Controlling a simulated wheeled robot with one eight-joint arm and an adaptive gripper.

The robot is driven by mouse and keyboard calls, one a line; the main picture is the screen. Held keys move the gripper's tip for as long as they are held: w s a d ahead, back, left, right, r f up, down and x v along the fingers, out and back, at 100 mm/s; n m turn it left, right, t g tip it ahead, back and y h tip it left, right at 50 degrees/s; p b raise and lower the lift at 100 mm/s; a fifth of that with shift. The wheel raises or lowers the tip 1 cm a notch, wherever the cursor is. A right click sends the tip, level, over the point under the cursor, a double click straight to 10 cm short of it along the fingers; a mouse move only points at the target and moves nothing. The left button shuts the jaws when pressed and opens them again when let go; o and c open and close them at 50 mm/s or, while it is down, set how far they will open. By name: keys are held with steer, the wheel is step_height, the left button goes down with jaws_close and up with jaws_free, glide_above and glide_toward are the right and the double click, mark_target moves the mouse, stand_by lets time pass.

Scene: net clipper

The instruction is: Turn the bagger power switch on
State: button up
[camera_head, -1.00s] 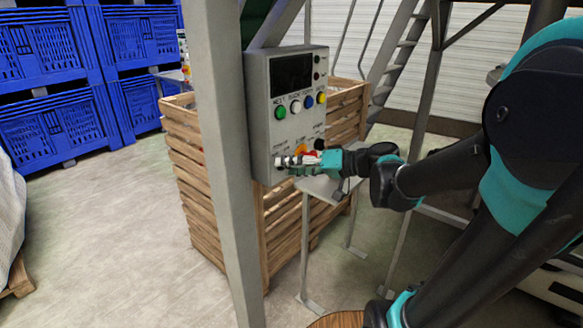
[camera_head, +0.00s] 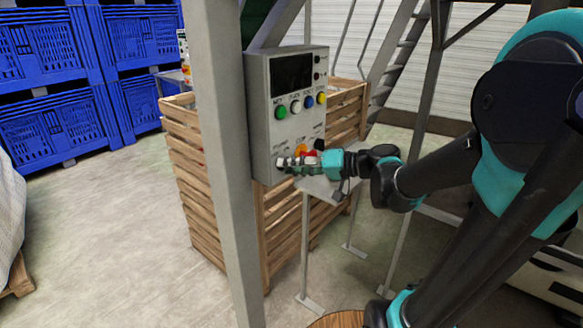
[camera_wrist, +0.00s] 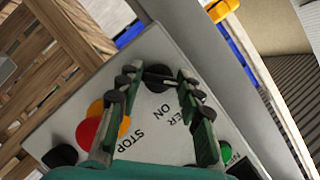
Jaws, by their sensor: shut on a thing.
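The bagger's grey control box (camera_head: 262,125) is mounted beside a grey post. The power switch is a small dark knob (camera_wrist: 160,79) on its lower left face, next to lettering reading "ON" and a partly hidden "POWER". My gripper (camera_head: 283,163) reaches the box from the right, at that lower left corner. In the wrist view my gripper (camera_wrist: 158,83) has its fingertips on both sides of the knob, shut on it. The fingers hide the knob in the head view, and I cannot tell its exact setting.
A red stop button (camera_wrist: 88,133) on an orange base lies close to one finger, with a black knob (camera_wrist: 60,156) beyond it. A wooden crate (camera_head: 196,180) stands behind the box.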

mark_target(278, 128)
steer(key=m+y, duration=0.1)
steer(key=m, duration=0.3)
steer(key=m+y, duration=0.2)
steer(key=m, duration=0.2)
steer(key=m+t+y, duration=0.1)
steer(key=m, duration=0.3)
steer(key=shift+f+y, duration=0.25)
steer(key=shift+y, duration=0.15)
steer(key=shift+m+t+y, duration=0.3)
steer(key=shift+m+t, duration=0.4)
steer(key=shift+m, duration=1.4)
steer(key=o, duration=1.2)
steer(key=shift+c, duration=0.2)
steer(key=shift+r, duration=0.1)
steer(key=shift+r, duration=4.95)
